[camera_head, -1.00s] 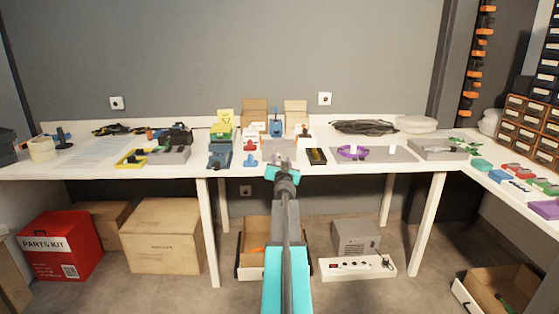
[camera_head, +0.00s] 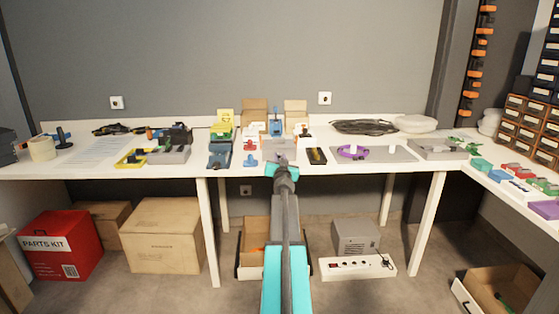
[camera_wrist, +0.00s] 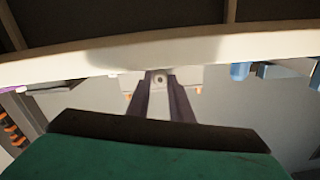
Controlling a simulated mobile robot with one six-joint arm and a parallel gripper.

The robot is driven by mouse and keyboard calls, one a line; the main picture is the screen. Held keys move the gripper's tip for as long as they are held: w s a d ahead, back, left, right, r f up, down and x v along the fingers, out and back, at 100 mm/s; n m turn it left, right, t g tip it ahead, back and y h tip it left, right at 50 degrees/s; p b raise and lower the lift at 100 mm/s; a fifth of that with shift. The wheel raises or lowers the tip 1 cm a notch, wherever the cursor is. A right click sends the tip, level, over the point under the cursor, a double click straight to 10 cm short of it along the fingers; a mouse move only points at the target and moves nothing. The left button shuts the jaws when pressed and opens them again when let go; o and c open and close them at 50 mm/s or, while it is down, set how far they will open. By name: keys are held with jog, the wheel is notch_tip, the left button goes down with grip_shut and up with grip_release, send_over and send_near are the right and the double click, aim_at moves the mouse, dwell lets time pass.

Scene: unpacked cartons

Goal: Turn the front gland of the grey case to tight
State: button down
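The grey case (camera_head: 278,148) sits near the front edge of the bench, in the middle of the head view. Its front gland (camera_wrist: 160,79) shows in the wrist view as a small pale ring with a dark centre. My gripper (camera_head: 282,160) is just in front of the case. In the wrist view my two dark fingers (camera_wrist: 161,88) stand apart, with the gland in line between their tips. Whether they touch it cannot be told. My arm hides part of the case's front in the head view.
A red knob piece (camera_head: 250,145) and a blue device (camera_head: 220,153) stand to the left of the case. A black and yellow device (camera_head: 316,155) lies close on the right. The bench's front edge (camera_wrist: 100,50) crosses the wrist view.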

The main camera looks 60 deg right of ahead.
jog(key=shift+a+f, duration=0.1)
jog(key=shift+s, duration=0.1)
jog(key=shift+d+m, duration=0.2)
jog(key=shift+m, duration=0.5)
jog(key=shift+s+d+r+m, duration=0.1)
jog(key=shift+m, duration=1.1)
jog(key=shift+r+m, duration=0.1)
jog(key=shift+m, duration=1.1)
